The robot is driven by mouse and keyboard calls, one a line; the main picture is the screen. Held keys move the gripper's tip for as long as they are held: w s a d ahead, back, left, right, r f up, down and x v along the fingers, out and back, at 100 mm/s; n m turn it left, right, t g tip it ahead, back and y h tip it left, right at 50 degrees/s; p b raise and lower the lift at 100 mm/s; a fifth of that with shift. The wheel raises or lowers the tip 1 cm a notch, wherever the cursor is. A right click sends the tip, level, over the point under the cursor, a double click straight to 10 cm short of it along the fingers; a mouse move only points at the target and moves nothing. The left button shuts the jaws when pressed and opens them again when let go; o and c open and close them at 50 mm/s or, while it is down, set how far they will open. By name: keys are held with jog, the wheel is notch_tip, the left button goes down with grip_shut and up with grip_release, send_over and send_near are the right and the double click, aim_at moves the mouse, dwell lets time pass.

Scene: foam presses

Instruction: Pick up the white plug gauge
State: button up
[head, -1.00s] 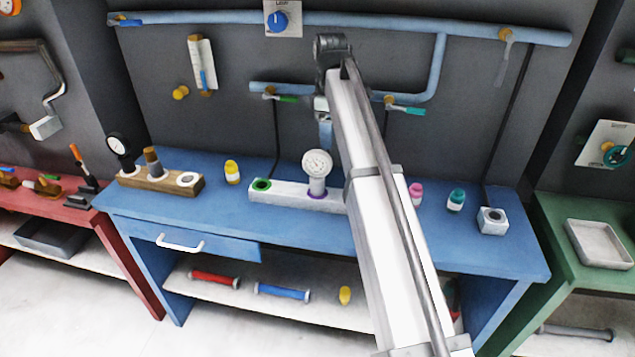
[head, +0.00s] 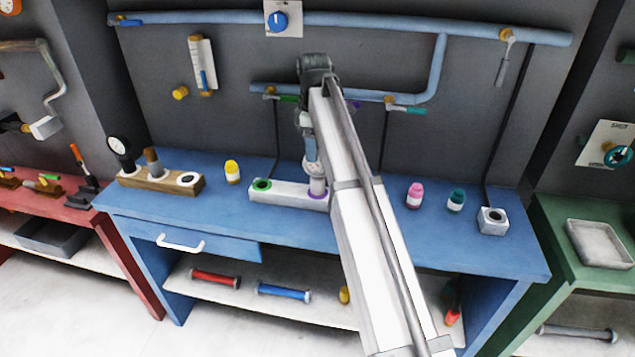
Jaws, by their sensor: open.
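The white plug gauge (head: 317,186) stands upright at the purple-ringed place of a white block (head: 288,194) on the blue bench. Its round dial head is mostly hidden behind my gripper. My gripper (head: 312,160) points down at the dial head, with its fingers open. The fingers are small and partly covered by my arm, so I cannot tell if they touch the gauge.
The block's green-ringed hole (head: 262,185) is empty. A yellow-capped bottle (head: 232,172), a pink bottle (head: 415,196) and a teal bottle (head: 456,200) stand nearby. Blue pipes (head: 250,19) cross the wall.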

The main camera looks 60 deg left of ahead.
aim_at(318, 177)
jog(key=shift+w+f, duration=0.25)
jog(key=shift+f, duration=1.05)
jog(key=shift+w+f, duration=0.2)
jog(key=shift+f, duration=1.1)
grip_shut()
